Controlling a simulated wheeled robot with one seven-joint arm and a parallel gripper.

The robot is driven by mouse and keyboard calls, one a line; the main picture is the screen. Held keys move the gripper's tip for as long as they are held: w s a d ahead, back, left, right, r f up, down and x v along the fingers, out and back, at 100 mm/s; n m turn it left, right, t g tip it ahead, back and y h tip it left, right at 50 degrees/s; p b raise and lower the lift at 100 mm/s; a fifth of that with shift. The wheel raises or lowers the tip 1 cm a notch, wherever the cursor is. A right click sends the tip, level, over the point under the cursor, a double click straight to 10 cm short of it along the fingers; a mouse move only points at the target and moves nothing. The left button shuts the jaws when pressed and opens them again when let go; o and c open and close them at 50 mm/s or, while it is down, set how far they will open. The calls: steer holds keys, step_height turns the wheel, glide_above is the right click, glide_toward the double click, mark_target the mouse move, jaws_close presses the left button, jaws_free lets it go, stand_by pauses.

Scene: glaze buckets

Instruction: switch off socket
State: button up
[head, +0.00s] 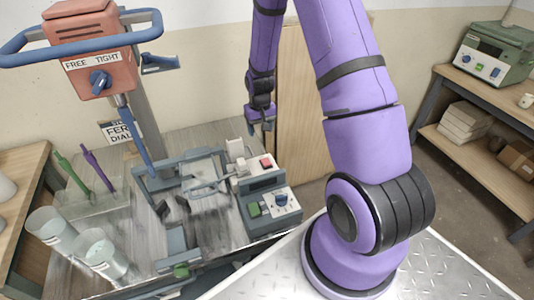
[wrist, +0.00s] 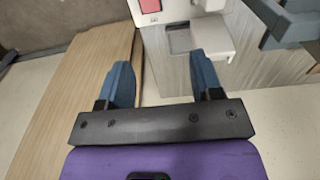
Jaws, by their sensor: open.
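The socket (head: 251,172) is a pale box on the bench with a red switch (head: 265,163) on its face. In the wrist view the red switch (wrist: 150,5) is at the top edge and partly cut off. The pale socket body (wrist: 165,18) lies beyond the fingertips. My gripper (head: 260,125) hangs above and behind the socket in the head view. In the wrist view my gripper (wrist: 160,75) has its two blue fingers apart, with nothing between them. I cannot tell the switch's position.
A wooden panel (head: 303,105) leans against the wall behind.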

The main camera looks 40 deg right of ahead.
glide_toward(264, 159)
step_height(264, 159, down, 9)
steer(key=shift+r, duration=0.2)
stand_by(0.4)
steer(key=shift+c, duration=0.2)
